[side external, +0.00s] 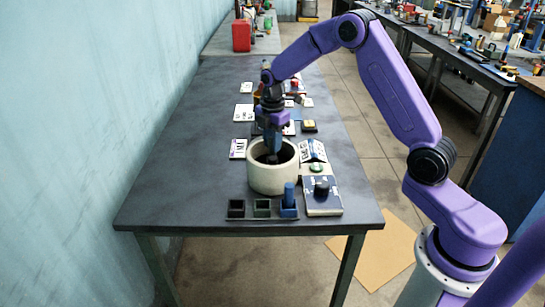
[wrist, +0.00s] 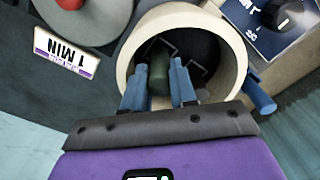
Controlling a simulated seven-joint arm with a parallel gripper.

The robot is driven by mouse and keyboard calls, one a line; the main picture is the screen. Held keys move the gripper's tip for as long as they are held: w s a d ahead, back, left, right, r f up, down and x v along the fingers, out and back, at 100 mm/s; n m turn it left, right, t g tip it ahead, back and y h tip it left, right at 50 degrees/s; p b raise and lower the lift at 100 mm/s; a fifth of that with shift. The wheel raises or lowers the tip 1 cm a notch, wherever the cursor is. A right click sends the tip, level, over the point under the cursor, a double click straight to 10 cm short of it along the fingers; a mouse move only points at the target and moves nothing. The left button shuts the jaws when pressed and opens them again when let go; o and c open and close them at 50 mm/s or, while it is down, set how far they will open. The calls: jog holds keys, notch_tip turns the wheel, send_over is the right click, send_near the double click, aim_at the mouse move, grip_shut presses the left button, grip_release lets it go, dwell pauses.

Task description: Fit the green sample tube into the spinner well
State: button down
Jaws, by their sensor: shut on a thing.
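The spinner is a cream round drum (side external: 272,179) with a dark hollow inside, standing near the front of the table. In the wrist view its pale rim (wrist: 232,85) surrounds the opening, and light bracket outlines show on the dark floor. My gripper (side external: 271,157) points down into the drum's mouth. In the wrist view its two blue fingers (wrist: 159,88) are shut on the dark green sample tube (wrist: 159,70), which is between them inside the opening. The tube's lower end is hard to make out, so I cannot tell whether it is in a well. The side view hides the tube.
A rack (side external: 262,208) in front of the drum has a blue tube (side external: 289,195) in its right slot; the other slots look empty. A "1 MIN" card (wrist: 65,53) lies left. The table's left side is clear.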

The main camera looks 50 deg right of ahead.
jog(key=shift+f, duration=1.1)
jog(key=shift+f, duration=0.1)
jog(key=c, duration=1.2)
grip_release()
